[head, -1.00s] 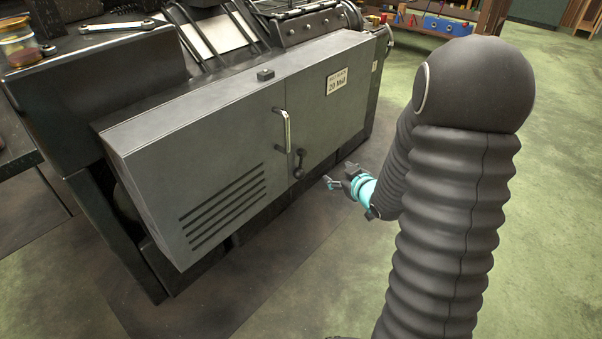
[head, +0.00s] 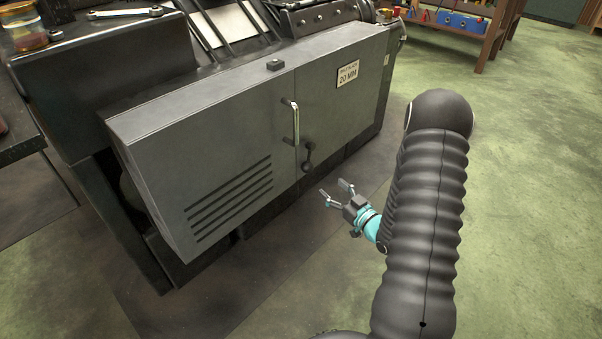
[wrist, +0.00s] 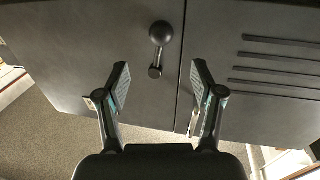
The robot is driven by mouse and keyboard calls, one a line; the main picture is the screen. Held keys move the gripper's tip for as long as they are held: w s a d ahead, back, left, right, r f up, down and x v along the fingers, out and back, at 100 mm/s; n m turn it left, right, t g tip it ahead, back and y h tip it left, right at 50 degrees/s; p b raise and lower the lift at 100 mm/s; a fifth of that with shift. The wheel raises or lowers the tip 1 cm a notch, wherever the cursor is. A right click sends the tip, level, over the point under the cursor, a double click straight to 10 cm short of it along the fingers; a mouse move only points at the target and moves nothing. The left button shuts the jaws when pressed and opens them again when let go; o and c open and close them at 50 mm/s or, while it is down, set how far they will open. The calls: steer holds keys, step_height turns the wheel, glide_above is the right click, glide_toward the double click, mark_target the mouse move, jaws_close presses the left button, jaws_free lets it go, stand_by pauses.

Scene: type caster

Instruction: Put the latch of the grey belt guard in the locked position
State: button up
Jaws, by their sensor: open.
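The grey belt guard (head: 225,145) is a large metal box on the front of the machine, with a vertical seam and a bright bar handle (head: 294,121). Its latch (head: 308,157) is a small dark lever with a round hub, just right of the seam below the handle. In the wrist view the latch (wrist: 160,45) shows ahead, between and beyond the fingertips, its knob end pointing away from the hub. My gripper (head: 337,189) is open and empty, in front of and below the latch, not touching it. The gripper's spread fingers also show in the wrist view (wrist: 158,82).
Vent slots (head: 230,200) lie on the guard's left panel and a "20 MM" label (head: 348,74) on its right panel. A small dark block (head: 275,64) sits on the guard's top. The floor (head: 520,200) on the right is clear.

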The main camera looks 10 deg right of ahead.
mark_target(311, 171)
steer(key=x, duration=1)
steer(key=shift+w+a+f, duration=0.1)
steer(key=shift+w+a, duration=0.1)
steer(key=shift+a, duration=0.05)
